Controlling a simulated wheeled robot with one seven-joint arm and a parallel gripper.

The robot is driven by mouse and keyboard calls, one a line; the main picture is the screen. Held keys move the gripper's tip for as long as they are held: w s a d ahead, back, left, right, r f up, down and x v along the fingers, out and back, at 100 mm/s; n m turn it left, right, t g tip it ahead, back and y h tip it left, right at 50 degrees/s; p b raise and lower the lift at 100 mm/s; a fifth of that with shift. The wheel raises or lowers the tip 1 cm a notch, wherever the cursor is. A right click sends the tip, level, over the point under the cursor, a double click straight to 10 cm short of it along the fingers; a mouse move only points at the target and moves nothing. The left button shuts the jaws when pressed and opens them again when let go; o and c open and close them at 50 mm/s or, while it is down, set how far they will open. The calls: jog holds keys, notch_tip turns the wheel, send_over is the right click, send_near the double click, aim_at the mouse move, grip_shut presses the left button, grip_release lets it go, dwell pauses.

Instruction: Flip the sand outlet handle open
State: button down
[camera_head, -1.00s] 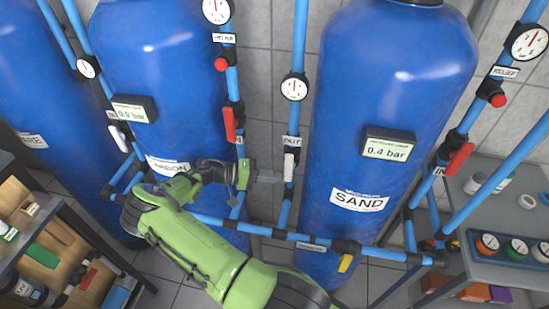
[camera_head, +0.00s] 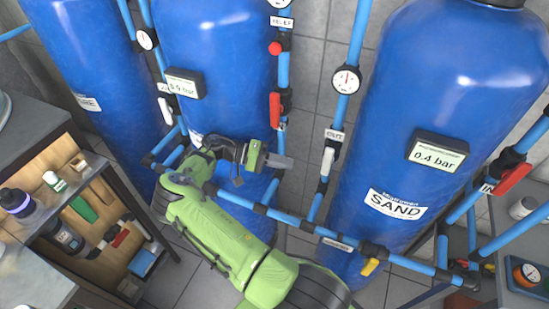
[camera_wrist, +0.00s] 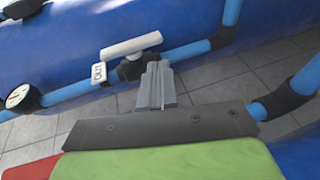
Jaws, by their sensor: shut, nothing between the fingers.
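The sand outlet handle (camera_head: 327,162) is a white lever on a black valve, on the blue pipe left of the SAND tank (camera_head: 440,110), below the OUT label (camera_head: 334,135). It lies along its pipe. In the wrist view the white handle (camera_wrist: 131,46) lies beyond my fingertips, with the OUT label (camera_wrist: 99,73) at its left end. My gripper (camera_head: 282,162) is left of the handle, apart from it in the head view. In the wrist view my gripper (camera_wrist: 158,72) has its grey fingers together and empty, just in front of the black valve body; contact cannot be told.
A horizontal blue pipe (camera_head: 287,217) with a yellow-handled valve (camera_head: 371,266) runs below. A red inlet handle (camera_head: 513,178) is at the right and another red handle (camera_head: 275,108) is on the middle pipe. A shelf unit (camera_head: 60,145) stands at the left.

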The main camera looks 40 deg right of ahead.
jog(key=shift+v, duration=1.9)
